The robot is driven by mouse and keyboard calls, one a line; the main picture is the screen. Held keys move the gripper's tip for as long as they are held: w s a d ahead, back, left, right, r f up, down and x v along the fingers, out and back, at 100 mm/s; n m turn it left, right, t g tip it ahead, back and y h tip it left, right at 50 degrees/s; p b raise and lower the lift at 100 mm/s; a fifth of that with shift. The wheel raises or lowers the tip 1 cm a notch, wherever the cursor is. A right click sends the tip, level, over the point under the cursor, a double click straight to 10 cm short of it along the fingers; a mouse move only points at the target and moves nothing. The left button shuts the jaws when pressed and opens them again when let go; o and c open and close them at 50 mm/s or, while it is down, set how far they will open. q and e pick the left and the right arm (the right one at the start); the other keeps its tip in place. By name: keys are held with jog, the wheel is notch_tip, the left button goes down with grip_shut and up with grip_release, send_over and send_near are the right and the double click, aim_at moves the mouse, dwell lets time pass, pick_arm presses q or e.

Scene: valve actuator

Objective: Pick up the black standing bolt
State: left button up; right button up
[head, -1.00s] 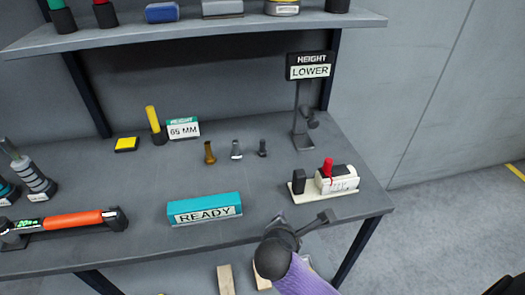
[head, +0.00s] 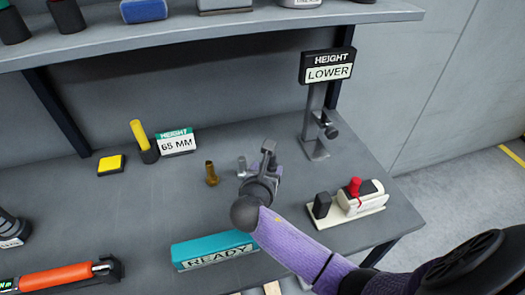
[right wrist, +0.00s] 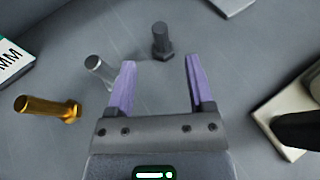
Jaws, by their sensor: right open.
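The black bolt (right wrist: 161,40) stands upright on its hex head in the right wrist view, just beyond the fingertips and in line with the gap between them. My right gripper (right wrist: 161,62) is open and empty, with its two purple fingers apart. In the head view my right gripper (head: 268,158) is over the bench by the bolt row and largely hides the black bolt. A silver bolt (right wrist: 100,70) stands just outside the left finger. A brass bolt (right wrist: 47,107) is farther left. My left gripper is not in view.
A cream base (head: 345,210) with a red-handled device is at the right. A height stand with a LOWER sign (head: 327,72) rises behind. A teal READY block (head: 213,250) is in front. A 65 MM sign (head: 176,143) and yellow pad (head: 111,164) are left.

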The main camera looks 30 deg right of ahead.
aim_at(272, 160)
jog(key=b+x, duration=0.5)
jog(key=x, duration=0.4)
jog(key=shift+f, duration=0.15)
jog(key=shift+d, duration=0.1)
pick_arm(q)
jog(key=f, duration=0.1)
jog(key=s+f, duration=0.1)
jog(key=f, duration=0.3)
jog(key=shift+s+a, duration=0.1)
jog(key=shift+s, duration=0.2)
pick_arm(e)
grip_shut()
